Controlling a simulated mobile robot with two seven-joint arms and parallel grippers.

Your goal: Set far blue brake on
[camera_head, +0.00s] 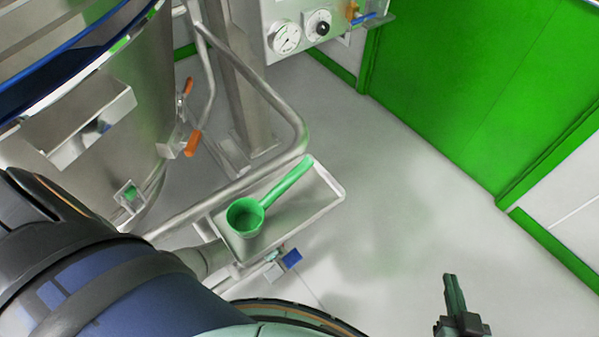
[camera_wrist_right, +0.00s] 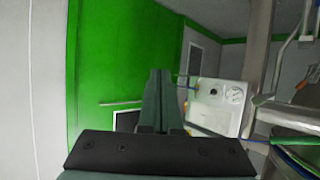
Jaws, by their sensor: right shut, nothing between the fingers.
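A small blue tab (camera_head: 291,259), which looks like a brake pedal, sits on a metal fitting just below the steel tray; I cannot tell whether it is the far brake or how it is set. My right gripper (camera_head: 454,290) is at the lower right, over the pale floor, well to the right of the blue tab and apart from it. Its fingers are together and empty; they also show in the right wrist view (camera_wrist_right: 159,90), pointing toward a green wall. My left arm fills the lower left of the head view, but its gripper is out of view.
A green scoop (camera_head: 245,216) lies in the steel tray (camera_head: 325,203). A steel vessel (camera_head: 80,90) with orange-handled clamps (camera_head: 193,143) stands at left, beside a bent pipe rail (camera_head: 295,130). A gauge panel (camera_head: 305,28) and a green door (camera_head: 480,80) are behind. Open floor lies right of the tray.

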